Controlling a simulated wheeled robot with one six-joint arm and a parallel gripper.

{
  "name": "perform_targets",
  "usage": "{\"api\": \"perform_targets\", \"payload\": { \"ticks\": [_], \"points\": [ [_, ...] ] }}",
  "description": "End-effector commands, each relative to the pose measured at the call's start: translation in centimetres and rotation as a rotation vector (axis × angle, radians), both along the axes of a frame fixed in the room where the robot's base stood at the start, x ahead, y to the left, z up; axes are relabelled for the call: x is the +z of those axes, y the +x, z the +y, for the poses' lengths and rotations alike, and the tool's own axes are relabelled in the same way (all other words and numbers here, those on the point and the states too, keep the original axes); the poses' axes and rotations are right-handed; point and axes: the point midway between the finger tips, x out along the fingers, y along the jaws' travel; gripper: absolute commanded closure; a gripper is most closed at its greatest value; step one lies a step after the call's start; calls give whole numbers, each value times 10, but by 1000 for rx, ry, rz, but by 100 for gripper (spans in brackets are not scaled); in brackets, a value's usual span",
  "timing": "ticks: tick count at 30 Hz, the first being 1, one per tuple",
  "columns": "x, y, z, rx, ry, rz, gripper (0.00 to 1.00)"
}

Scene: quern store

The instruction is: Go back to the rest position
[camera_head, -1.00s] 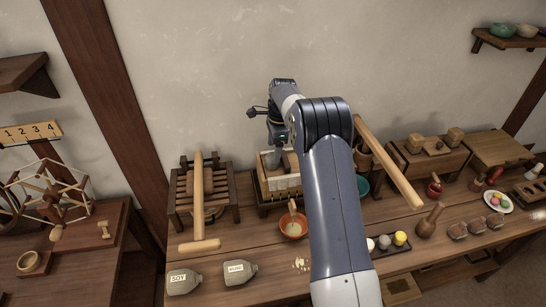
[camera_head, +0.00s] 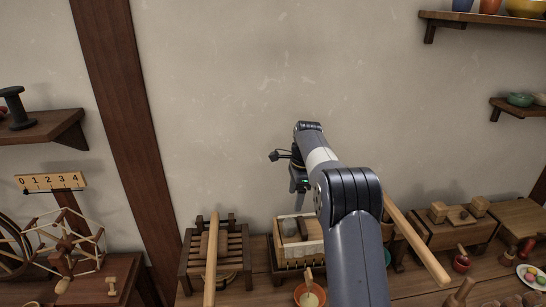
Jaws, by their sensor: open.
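My arm reaches up and away from the lower right of the head view, with its wrist bent down in front of the wall. My gripper (camera_head: 299,187) hangs above the white-lined wooden box (camera_head: 318,249) at the back of the bench. It is small and partly hidden by the wrist, and its fingertips are not clear. It is open, and I see nothing held in it. A gap shows between it and the box.
A slatted wooden press (camera_head: 233,250) with a long handle stands left of the box. An orange bowl (camera_head: 311,301) is in front. A long wooden bar (camera_head: 418,246) slants right of my arm. Wall shelves (camera_head: 485,18) hang upper right. The plaster wall above is clear.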

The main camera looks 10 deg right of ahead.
Motion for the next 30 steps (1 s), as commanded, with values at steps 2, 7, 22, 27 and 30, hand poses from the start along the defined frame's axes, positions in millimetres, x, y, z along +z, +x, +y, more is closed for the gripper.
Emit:
{"api": "perform_targets", "payload": {
  "ticks": [2, 7, 22, 27, 30],
  "points": [
    [-10, -1, 2, 1, 0, 5, 29],
    [-41, -1, 6, 2, 0, 6, 29],
    [-97, 1, 14, 1, 0, -3, 29],
    [-82, 0, 14, 1, 0, 0, 29],
    [-77, 0, 14, 0, 0, 0, 29]
  ]
}}
